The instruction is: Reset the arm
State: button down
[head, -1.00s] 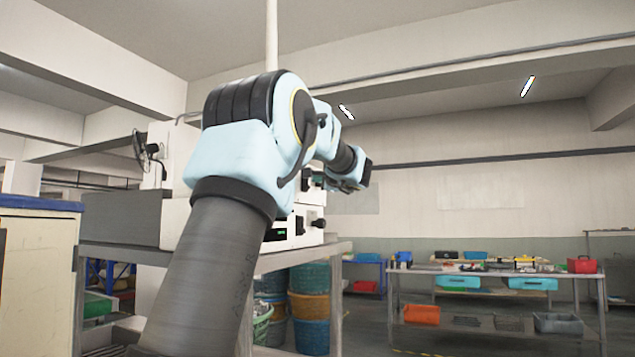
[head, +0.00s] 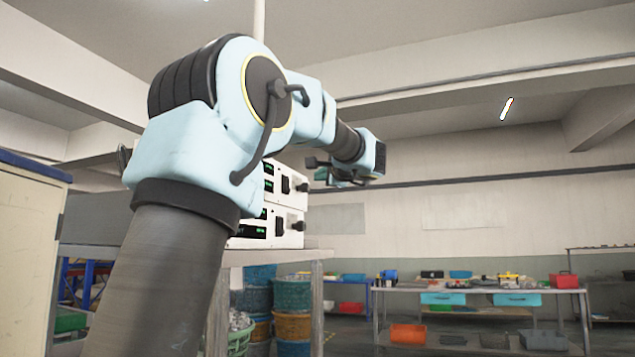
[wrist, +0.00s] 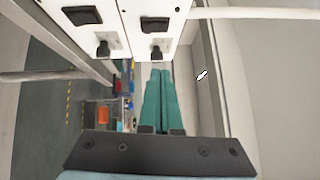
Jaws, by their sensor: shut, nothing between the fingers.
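My arm rises from the lower left of the head view, bends at the light blue elbow and reaches right. In the wrist view my gripper (wrist: 159,100) shows as two long green fingers lying side by side, shut with nothing between them. They point toward the white control boxes with black switches and knobs. In the head view the wrist end is small and the fingers are mostly hidden. The white control boxes (head: 282,205) stand behind my arm on a metal table (head: 285,257); a large part of them is hidden by my arm.
A cream cabinet with a blue top (head: 28,250) stands at the left edge. Blue and orange baskets (head: 292,325) are stacked under the near table. A long workbench (head: 480,291) with bins stands at the back right. Open floor lies between.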

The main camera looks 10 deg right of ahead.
dwell(0.4)
jog(key=s+a+f+n+g+h, duration=0.1)
jog(key=a+f+g, duration=0.25)
jog(key=f, duration=0.75)
jog(key=s+a+f+n+g, duration=0.2)
jog(key=a+f+g, duration=0.15)
jog(key=f, duration=0.75)
jog(key=s+a+f+n+g+h, duration=0.15)
jog(key=a+f, duration=0.25)
jog(key=f, duration=0.7)
jog(key=s+a+f+n+g+h, duration=0.1)
jog(key=s+a+f+n+g, duration=0.2)
jog(key=s+f, duration=0.8)
jog(key=s+a+f+n+g+h, duration=0.2)
jog(key=s+f+n+g, duration=0.3)
jog(key=s+f, duration=0.7)
jog(key=shift+s+a+n, duration=0.15)
jog(key=shift+a+n, duration=0.35)
jog(key=shift+n, duration=0.45)
jog(key=shift+f, duration=0.1)
